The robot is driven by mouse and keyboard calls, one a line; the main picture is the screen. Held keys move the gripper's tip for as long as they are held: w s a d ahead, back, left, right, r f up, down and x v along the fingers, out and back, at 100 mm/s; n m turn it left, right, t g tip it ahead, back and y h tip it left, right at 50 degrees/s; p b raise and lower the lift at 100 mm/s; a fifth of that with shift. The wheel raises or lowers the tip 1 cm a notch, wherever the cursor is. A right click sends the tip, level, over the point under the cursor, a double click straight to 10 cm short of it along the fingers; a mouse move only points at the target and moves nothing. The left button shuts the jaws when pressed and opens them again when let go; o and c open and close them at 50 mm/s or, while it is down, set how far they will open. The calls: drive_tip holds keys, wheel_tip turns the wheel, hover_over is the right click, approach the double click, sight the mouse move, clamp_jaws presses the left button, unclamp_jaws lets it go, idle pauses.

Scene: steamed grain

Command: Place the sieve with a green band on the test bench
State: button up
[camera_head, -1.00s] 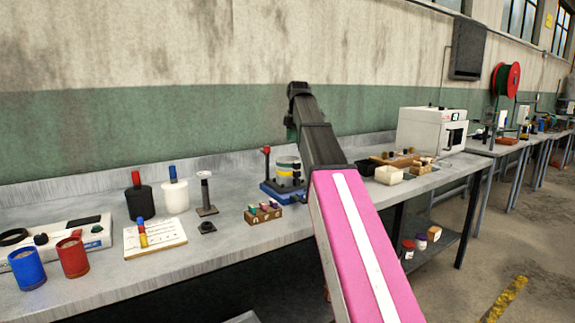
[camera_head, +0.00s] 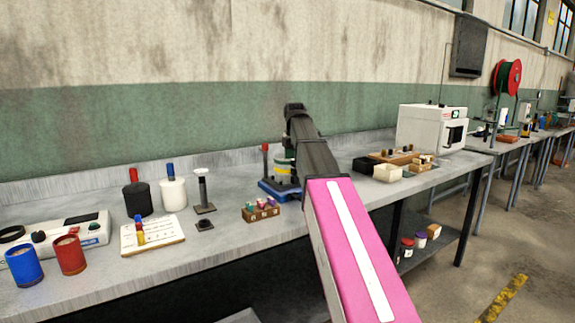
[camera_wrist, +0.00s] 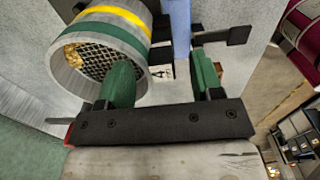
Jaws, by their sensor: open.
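The sieve with a green band (camera_wrist: 78,40) shows in the wrist view as a grey cylinder with its open end toward me, mesh and some tan grain inside. A yellow band (camera_wrist: 125,17) lies beyond the green one; I cannot tell whether it is a separate sieve. My gripper (camera_wrist: 160,62) is open with green fingers. The left finger overlaps the sieve's opening and the right one is beyond its wall; I cannot tell whether they touch it. In the head view the banded stack (camera_head: 283,172) stands on a blue base (camera_head: 275,191), partly hidden by my arm. The test bench (camera_head: 215,245) is grey.
A red-knobbed post (camera_head: 265,160) stands beside the stack. A wooden block with small coloured items (camera_head: 261,212) is in front. A black stand (camera_head: 203,190), black and white pots (camera_head: 172,194), and red and blue cups (camera_head: 68,254) are left. A black tray (camera_head: 367,165) and white oven (camera_head: 432,128) are right.

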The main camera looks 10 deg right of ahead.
drive_tip(key=shift+f, duration=0.65)
drive_tip(key=shift+c, duration=0.2)
drive_tip(key=c, duration=1.1)
drive_tip(key=shift+o, duration=0.2)
